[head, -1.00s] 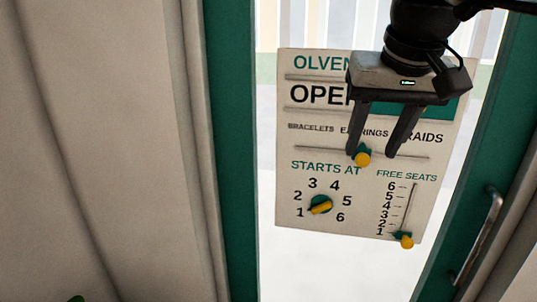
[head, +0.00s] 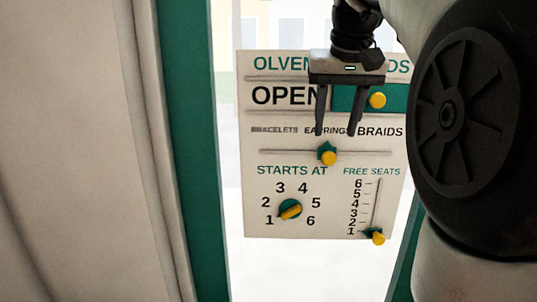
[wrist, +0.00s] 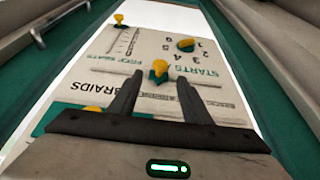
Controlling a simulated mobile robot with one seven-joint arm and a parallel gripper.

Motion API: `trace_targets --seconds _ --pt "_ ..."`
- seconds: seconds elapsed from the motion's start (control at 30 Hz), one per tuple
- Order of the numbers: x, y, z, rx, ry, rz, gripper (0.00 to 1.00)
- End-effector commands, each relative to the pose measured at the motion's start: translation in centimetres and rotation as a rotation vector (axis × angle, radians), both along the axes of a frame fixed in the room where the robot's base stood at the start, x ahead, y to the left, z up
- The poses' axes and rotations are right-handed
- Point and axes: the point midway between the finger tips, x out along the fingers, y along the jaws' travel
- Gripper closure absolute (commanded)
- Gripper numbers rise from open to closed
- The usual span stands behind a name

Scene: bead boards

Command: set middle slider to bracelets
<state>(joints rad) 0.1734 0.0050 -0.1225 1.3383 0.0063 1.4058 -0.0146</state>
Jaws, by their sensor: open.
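The white sign board (head: 256,222) hangs in a green-framed opening. Its middle slider, a yellow knob on a green base (head: 328,157), sits on a horizontal groove below the word EARRINGS. The word BRACELETS (head: 275,130) stands at the groove's left end and BRAIDS at its right. My gripper (head: 338,134) is open and empty, with its fingertips just above the knob in the head view. In the wrist view the knob (wrist: 160,69) shows beyond and between the fingertips (wrist: 160,80). I cannot tell whether they touch it.
A yellow knob (head: 377,100) sits on the green strip beside OPEN. The STARTS AT dial (head: 290,209) and the FREE SEATS slider (head: 376,236), at 1, lie below. Green frame posts (head: 180,150) flank the board.

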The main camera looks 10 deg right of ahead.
Motion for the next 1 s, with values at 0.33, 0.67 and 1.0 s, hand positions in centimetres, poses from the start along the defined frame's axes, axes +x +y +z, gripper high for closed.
trace_targets --seconds 0.33,0.67,1.0 --pt "2.4 -0.7 -6.1 0.001 0.002 -0.001 0.56" --pt "3.0 -0.9 -7.5 0.000 -0.001 -0.001 0.56" --pt "3.0 -0.9 -7.4 0.000 -0.001 0.000 0.86"
